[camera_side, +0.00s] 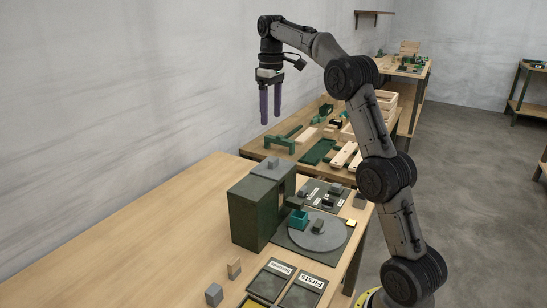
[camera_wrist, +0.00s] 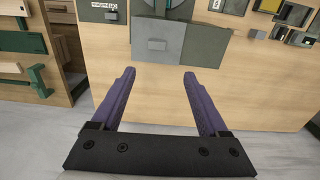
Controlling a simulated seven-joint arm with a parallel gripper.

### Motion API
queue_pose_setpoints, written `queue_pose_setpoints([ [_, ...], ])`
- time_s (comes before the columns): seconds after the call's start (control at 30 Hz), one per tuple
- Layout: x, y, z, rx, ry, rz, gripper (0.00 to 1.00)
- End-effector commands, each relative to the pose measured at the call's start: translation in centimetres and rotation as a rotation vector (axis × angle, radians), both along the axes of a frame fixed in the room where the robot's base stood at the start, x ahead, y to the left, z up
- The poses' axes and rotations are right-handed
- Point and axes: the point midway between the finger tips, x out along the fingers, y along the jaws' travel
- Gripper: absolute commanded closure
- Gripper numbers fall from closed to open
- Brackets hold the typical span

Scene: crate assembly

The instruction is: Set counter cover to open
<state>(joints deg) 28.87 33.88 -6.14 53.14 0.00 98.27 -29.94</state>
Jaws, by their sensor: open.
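A dark green box-shaped unit (camera_side: 250,215) stands on the near wooden table in the side view. A flat grey plate with a small grey knob (camera_side: 272,165) lies on top of it and looks like the counter cover. In the wrist view, a grey square plate (camera_wrist: 155,44) lies on a dark green surface beyond my fingertips. I cannot tell for certain whether it is the cover or whether the cover is shut. My gripper (camera_side: 271,118) hangs high above the tables with its purple fingers pointing down. In the wrist view my gripper (camera_wrist: 159,74) is open and empty.
A round grey disc (camera_side: 318,231), a teal bin (camera_side: 298,220) and labelled dark trays (camera_side: 304,289) lie beside the unit. Grey and wooden blocks stand nearby. A second table (camera_side: 270,151) holds green and wooden crate parts. The near table's left side is clear.

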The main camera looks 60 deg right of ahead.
Motion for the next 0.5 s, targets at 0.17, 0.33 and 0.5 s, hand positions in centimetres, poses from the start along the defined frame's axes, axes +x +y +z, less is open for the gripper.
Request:
queue_pose_setpoints([
  [0.17, -0.3, -1.0, -1.4, 0.008, 0.015, -0.02, 0.22],
  [0.33, -0.4, -0.8, -3.5, 0.01, 0.017, -0.019, 0.22],
  [0.5, -0.4, -0.8, -6.9, 0.01, 0.017, -0.019, 0.22],
])
